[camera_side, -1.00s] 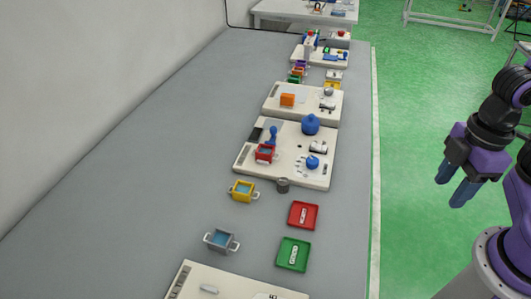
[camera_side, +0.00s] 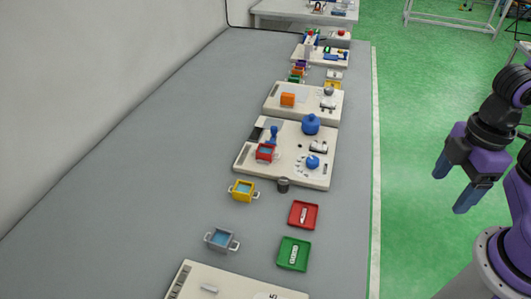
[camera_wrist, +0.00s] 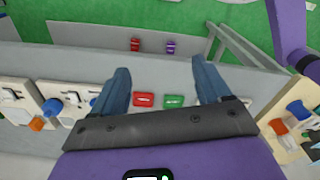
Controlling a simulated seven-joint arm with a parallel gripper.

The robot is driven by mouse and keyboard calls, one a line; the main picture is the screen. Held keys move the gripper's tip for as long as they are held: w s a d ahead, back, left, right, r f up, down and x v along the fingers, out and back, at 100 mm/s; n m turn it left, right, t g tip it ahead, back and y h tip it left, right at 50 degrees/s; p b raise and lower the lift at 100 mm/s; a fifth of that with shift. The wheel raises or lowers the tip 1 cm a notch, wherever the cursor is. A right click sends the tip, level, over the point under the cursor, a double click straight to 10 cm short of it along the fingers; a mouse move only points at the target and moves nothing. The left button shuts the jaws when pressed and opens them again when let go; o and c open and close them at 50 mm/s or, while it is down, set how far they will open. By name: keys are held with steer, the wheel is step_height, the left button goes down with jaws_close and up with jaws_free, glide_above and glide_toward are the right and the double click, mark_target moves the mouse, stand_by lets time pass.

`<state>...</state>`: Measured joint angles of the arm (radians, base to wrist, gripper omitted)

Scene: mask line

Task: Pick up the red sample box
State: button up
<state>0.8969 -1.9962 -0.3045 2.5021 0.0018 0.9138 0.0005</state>
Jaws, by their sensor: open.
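A red box with blue inside (camera_side: 265,153) sits on a cream board on the bench in the side view. A flat red tray with a pale label (camera_side: 303,215) lies nearer, beside a green tray (camera_side: 293,254); the red tray (camera_wrist: 144,100) and green tray (camera_wrist: 174,101) also show between my fingers in the wrist view. A small red item (camera_wrist: 135,44) and a purple item (camera_wrist: 170,46) stand on a grey surface farther up. I cannot tell which red thing is the sample box. My gripper (camera_side: 449,192) is open and empty, right of the bench, apart from everything.
A yellow box (camera_side: 243,191), a grey box (camera_side: 221,240) and a small dark cylinder (camera_side: 283,185) stand on the bench. A wall bounds the left; green floor (camera_side: 420,110) is clear on the right.

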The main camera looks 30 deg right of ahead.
steer(key=w+a+r, duration=0.2)
steer(key=w+a, duration=0.5)
steer(key=w, duration=0.2)
steer(key=m, duration=0.4)
glide_above(265, 148)
step_height(265, 148, down, 2)
steer(key=f, duration=1.1)
steer(key=shift+w+d+f, duration=0.1)
steer(key=shift+d+f, duration=0.2)
steer(key=shift+f, duration=0.1)
steer(key=shift+s+a+f, duration=0.1)
steer(key=shift+a+f, duration=0.05)
steer(key=shift+f, duration=1.2)
steer(key=shift+s+a+f, duration=0.1)
steer(key=shift+a+f, duration=0.05)
steer(key=shift+f, duration=1.15)
steer(key=c, duration=1.2)
steer(key=shift+c, duration=0.2)
